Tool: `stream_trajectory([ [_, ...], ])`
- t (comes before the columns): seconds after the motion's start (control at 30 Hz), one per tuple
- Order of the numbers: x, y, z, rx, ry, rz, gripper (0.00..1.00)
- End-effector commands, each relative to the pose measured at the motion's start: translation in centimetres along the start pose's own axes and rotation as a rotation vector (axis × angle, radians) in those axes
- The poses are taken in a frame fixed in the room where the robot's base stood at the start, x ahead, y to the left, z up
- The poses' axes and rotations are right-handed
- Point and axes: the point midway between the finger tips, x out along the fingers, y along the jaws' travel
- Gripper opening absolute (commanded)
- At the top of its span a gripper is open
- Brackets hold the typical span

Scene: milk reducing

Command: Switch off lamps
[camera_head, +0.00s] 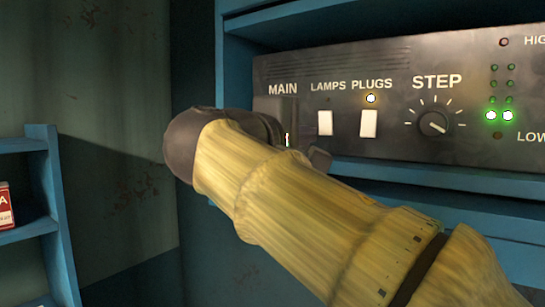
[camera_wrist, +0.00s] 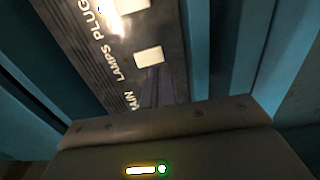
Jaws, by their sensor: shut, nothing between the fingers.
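A dark control panel (camera_head: 400,150) sits on a blue shelf, with labels MAIN, LAMPS, PLUGS and STEP. The white LAMPS switch (camera_head: 325,122) is left of the white PLUGS switch (camera_head: 368,123). The small light above LAMPS looks dark, while the PLUGS light (camera_head: 371,98) glows. In the wrist view the LAMPS switch (camera_wrist: 149,57) lies just beyond my gripper (camera_wrist: 157,82). My gripper is shut and empty, with its fingers close to that switch. I cannot tell whether they touch it. My arm hides the MAIN switch area in the head view.
The STEP knob (camera_head: 433,123) and a column of green lights (camera_head: 500,115) are at the right of the panel. The blue shelf edge (camera_head: 430,178) runs below it. A blue shelf unit (camera_head: 50,200) with a red-and-white item (camera_head: 5,207) stands at the left.

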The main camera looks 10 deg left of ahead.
Motion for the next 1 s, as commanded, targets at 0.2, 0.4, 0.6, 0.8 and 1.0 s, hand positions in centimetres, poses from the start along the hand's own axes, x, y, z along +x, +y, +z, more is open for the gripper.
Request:
stream_trajectory([
  [0.2,-4.4,-1.2,0.0,0.004,0.003,-0.001,0.00],
  [0.4,-7.8,-1.5,0.0,0.003,0.002,-0.001,0.00],
  [0.6,-9.1,-1.4,0.1,0.002,0.000,-0.001,0.00],
  [0.8,-9.1,-1.4,0.1,0.002,-0.001,-0.001,0.00],
  [1.0,-9.1,-1.4,0.1,0.002,-0.001,-0.001,0.00],
])
